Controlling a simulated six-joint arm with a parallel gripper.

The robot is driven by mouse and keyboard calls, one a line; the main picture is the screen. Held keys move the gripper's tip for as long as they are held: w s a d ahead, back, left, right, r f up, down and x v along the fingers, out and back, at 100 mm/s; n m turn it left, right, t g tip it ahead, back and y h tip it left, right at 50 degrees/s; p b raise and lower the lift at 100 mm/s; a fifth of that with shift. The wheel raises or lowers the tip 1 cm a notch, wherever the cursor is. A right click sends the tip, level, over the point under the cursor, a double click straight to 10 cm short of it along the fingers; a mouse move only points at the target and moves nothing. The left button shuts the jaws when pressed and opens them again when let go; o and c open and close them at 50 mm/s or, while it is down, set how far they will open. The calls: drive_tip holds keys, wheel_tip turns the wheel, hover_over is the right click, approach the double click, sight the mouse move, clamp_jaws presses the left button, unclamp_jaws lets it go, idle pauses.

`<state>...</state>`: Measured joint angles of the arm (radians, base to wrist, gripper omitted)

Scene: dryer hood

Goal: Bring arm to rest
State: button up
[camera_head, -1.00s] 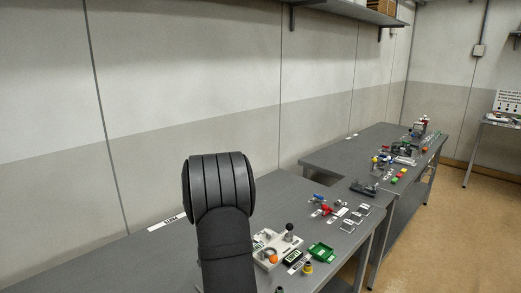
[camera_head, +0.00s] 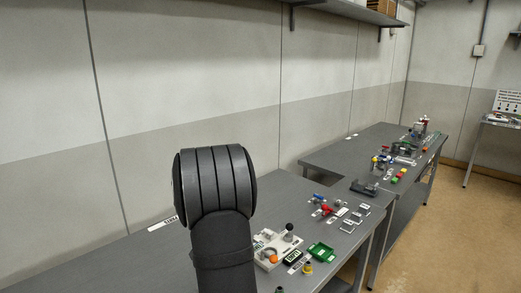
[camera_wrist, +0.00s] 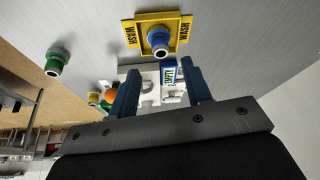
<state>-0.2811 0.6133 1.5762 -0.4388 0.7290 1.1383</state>
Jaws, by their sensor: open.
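My gripper (camera_wrist: 159,70) shows in the wrist view with its two blue fingers spread apart and nothing held between them. Beyond the fingers are a white fixture (camera_wrist: 150,76) and a small blue-and-white labelled block (camera_wrist: 169,76). The fingers partly hide the fixture. In the head view my dark arm stands upright over the near bench, and the gripper is out of sight there.
The near bench (camera_head: 125,258) carries the fixture, a green tray (camera_head: 321,252) and several small parts. A cluttered second bench (camera_head: 330,158) stands behind.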

drive_tip(key=x, duration=0.6)
drive_tip(key=shift+d+f, duration=0.1)
drive_tip(key=shift+f, duration=0.25)
wheel_tip(320, 180, up, 5)
drive_tip(key=shift+w+f, duration=0.1)
drive_tip(key=shift+f, duration=0.05)
drive_tip(key=s+d+r, duration=0.5)
drive_tip(key=d+r, duration=0.2)
drive_tip(key=d, duration=0.4)
drive_tip(key=w+d+r+m+g+h, duration=0.1)
drive_tip(key=w+d+m+g+h, duration=0.3)
drive_tip(key=d+m, duration=0.6)
drive_tip(key=w+a+f, duration=0.2)
drive_tip(key=a, duration=0.1)
drive_tip(key=w+a+f+y, duration=0.1)
drive_tip(key=w+a+f, duration=0.1)
drive_tip(key=a, duration=0.1)
drive_tip(key=w+a+f+n+t+y, duration=0.1)
drive_tip(key=w+a+f, duration=0.1)
drive_tip(key=w+f, duration=0.1)
drive_tip(key=shift+w+a+f, duration=0.1)
drive_tip(key=shift+a, duration=0.3)
drive_tip(key=shift+w+a+f, duration=0.1)
drive_tip(key=shift+f, duration=0.35)
drive_tip(key=shift+r, duration=0.1)
